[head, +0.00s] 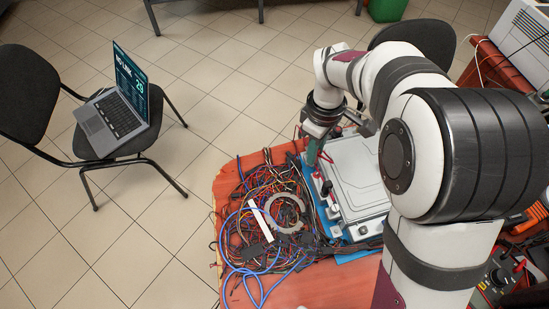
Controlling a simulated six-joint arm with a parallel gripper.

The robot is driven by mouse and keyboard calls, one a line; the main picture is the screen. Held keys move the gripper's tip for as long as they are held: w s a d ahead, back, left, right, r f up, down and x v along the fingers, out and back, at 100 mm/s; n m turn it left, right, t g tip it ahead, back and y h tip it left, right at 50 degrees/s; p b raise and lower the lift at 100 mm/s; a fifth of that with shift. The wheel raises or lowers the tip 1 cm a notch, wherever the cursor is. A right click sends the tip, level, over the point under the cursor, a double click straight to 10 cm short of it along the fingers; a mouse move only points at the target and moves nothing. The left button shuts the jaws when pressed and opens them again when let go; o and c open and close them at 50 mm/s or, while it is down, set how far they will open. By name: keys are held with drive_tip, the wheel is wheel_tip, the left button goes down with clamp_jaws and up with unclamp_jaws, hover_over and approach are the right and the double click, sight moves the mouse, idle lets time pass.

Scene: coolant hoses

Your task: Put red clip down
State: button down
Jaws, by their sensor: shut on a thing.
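My gripper (314,158) points down over the left edge of a grey-white case (357,175), beside the tangle of wires. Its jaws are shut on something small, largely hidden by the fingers. A bit of red (326,157) shows right at the fingertips and looks like part of the red clip, but it is too small to be sure. Another small red piece (326,187) with dark parts is lower down at the case's left edge. I cannot tell whether the held thing touches the case.
A heap of coloured wires (262,225) with a grey ring (286,211) and a white strip (261,221) covers the left of the red-brown table (335,288). A blue mat (357,256) lies under the case. A multimeter (498,277) is at right. A laptop (113,112) sits on a chair.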

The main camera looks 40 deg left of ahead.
drive_tip(key=shift+n, duration=0.3)
drive_tip(key=s+a+f, duration=0.1)
drive_tip(key=a+f, duration=0.1)
drive_tip(key=a, duration=0.1)
drive_tip(key=s+a+f, duration=0.2)
drive_tip(key=a+f, duration=0.1)
drive_tip(key=a, duration=0.1)
drive_tip(key=s+a+f, duration=0.1)
drive_tip(key=a+f, duration=0.1)
drive_tip(key=a, duration=0.2)
drive_tip(key=shift+s+a+f, duration=0.2)
drive_tip(key=shift+s, duration=0.05)
wheel_tip(320, 180, down, 4)
drive_tip(key=shift+s+a+f, duration=0.1)
drive_tip(key=shift+a, duration=0.05)
drive_tip(key=shift+f, duration=0.1)
drive_tip(key=c, duration=0.8)
unclamp_jaws()
drive_tip(key=shift+o, duration=0.2)
